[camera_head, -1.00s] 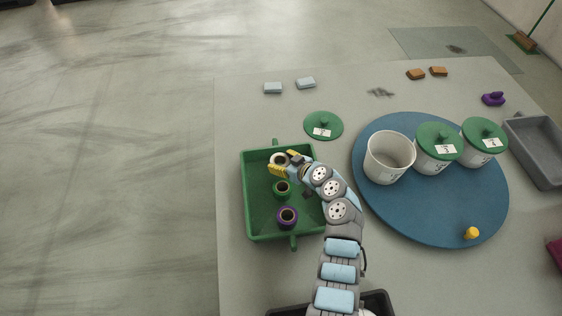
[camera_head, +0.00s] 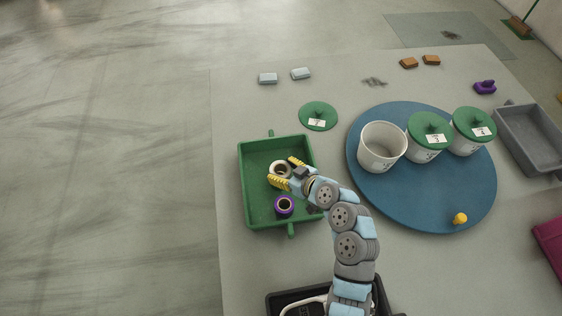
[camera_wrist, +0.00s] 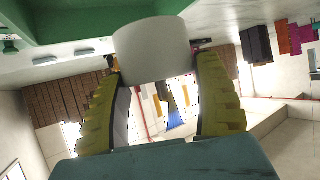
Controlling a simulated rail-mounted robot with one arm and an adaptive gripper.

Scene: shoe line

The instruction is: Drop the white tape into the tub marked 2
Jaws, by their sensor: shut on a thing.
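The white tape (camera_head: 281,169) is a pale roll with a dark core, between the yellow fingers of my gripper (camera_head: 284,172). My gripper is shut on it, over the green tray (camera_head: 256,223). In the wrist view the tape (camera_wrist: 155,48) sits between both fingertips (camera_wrist: 157,75). Its height above the tray floor is hard to tell. An open white tub (camera_head: 381,154) stands on the blue round board (camera_head: 400,206), right of the tray. I cannot read its mark. A green lid (camera_head: 318,114) with a label lies on the table behind the tray.
A purple tape (camera_head: 284,206) stands in the tray. Two tubs with green lids, one lid (camera_head: 430,130) apparently marked 3, the other lid (camera_head: 474,123) labelled too, stand right of the open tub. A yellow piece (camera_head: 460,218) lies on the board. A grey bin (camera_head: 535,145) is far right.

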